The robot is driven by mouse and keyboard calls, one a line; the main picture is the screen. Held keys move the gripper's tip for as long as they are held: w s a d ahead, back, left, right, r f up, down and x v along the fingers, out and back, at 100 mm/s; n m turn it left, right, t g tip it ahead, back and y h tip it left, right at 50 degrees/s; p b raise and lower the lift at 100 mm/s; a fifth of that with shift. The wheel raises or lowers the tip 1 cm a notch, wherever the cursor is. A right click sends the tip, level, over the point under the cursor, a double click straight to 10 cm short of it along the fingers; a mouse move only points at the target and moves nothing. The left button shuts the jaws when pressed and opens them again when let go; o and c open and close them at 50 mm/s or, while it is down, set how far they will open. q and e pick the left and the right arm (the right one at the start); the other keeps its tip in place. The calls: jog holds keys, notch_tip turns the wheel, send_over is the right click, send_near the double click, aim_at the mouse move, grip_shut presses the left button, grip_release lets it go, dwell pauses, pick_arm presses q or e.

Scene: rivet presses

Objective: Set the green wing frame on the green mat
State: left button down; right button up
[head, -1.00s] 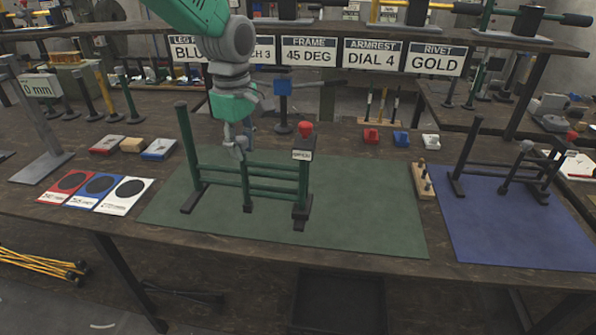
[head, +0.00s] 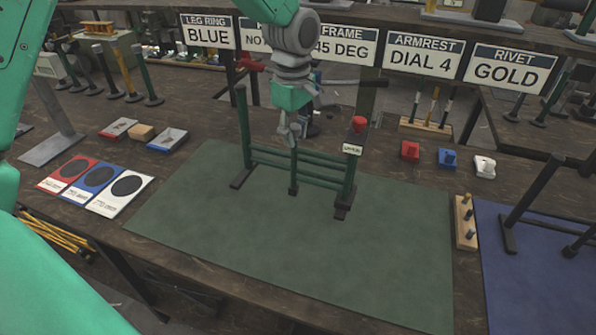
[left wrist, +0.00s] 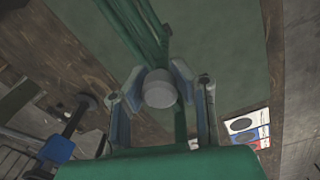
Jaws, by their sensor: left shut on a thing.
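The green wing frame (head: 245,130) stands upright over the back part of the green mat (head: 300,250). It has green posts, rails between them and dark feet. A red knob and a white tag top its right post. I cannot tell whether the feet touch the mat. My left gripper (head: 291,132) is shut on the frame at the top of its middle post. In the left wrist view, the gripper (left wrist: 160,95) closes around a grey round end, with the green rails (left wrist: 140,30) beyond it. My right gripper is out of view.
Red, blue and white cards (head: 96,181) lie left of the mat. A wooden peg block (head: 465,222) and a blue mat (head: 530,275) with a dark frame are at the right. Small red, blue and white parts sit behind. The front of the green mat is clear.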

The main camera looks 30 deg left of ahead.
aim_at(297, 152)
pick_arm(q)
jog(key=shift+f, duration=0.75)
jog(key=shift+w+d+f, duration=0.1)
jog(key=shift+d+f, duration=0.15)
jog(key=shift+f, duration=0.2)
jog(key=shift+d+f, duration=0.2)
jog(key=shift+f, duration=0.25)
notch_tip(297, 152, down, 3)
jog(key=shift+d+r, duration=0.1)
jog(key=shift+a, duration=0.25)
jog(key=c, duration=1.4)
grip_release()
jog(key=shift+a, duration=0.15)
jog(key=shift+o, duration=0.2)
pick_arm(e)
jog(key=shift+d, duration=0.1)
